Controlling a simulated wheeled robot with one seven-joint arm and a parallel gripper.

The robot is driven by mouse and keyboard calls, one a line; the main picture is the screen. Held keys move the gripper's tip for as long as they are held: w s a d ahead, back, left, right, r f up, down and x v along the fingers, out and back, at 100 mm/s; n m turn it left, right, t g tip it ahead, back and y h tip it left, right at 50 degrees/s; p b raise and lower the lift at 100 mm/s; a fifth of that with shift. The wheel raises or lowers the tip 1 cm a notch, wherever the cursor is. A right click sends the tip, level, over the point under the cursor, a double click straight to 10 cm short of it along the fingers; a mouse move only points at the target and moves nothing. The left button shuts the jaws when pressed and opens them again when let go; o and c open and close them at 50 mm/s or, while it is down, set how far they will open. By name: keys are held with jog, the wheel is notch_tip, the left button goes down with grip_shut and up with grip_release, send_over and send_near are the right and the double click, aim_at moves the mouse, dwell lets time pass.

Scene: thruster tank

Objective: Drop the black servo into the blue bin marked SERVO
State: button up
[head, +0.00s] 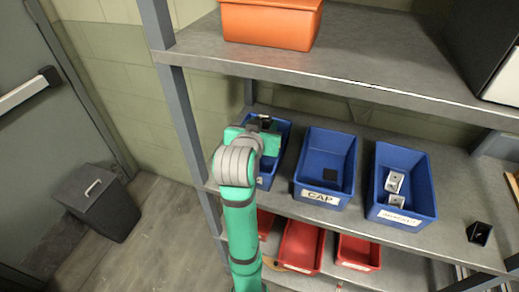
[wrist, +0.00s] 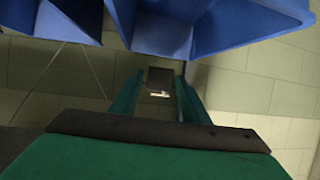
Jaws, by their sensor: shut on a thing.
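My gripper (head: 258,133) is over the leftmost blue bin (head: 284,139) on the middle shelf. In the wrist view my gripper (wrist: 160,82) is shut on the black servo (wrist: 160,76), a small dark block between the green fingers. A dark bit of the servo (head: 265,120) shows past the fingers in the head view. My arm covers much of this bin's front, so I cannot read its label. Blue bin walls (wrist: 160,30) show at the top of the wrist view.
A blue bin marked CAP (head: 313,174) holds a dark block. The blue bin right of it (head: 416,205) holds silver brackets. A small black part (head: 479,233) lies on the shelf at right. Red bins (head: 301,247) are below; an upper shelf (head: 330,72) overhangs.

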notch_tip(320, 180, down, 5)
jog(key=shift+r, duration=0.15)
jog(key=o, duration=1.1)
jog(key=shift+s, duration=0.15)
jog(key=v, duration=1)
jog(key=shift+s+r, duration=0.2)
jog(key=shift+r, duration=0.05)
jog(key=shift+a, duration=0.1)
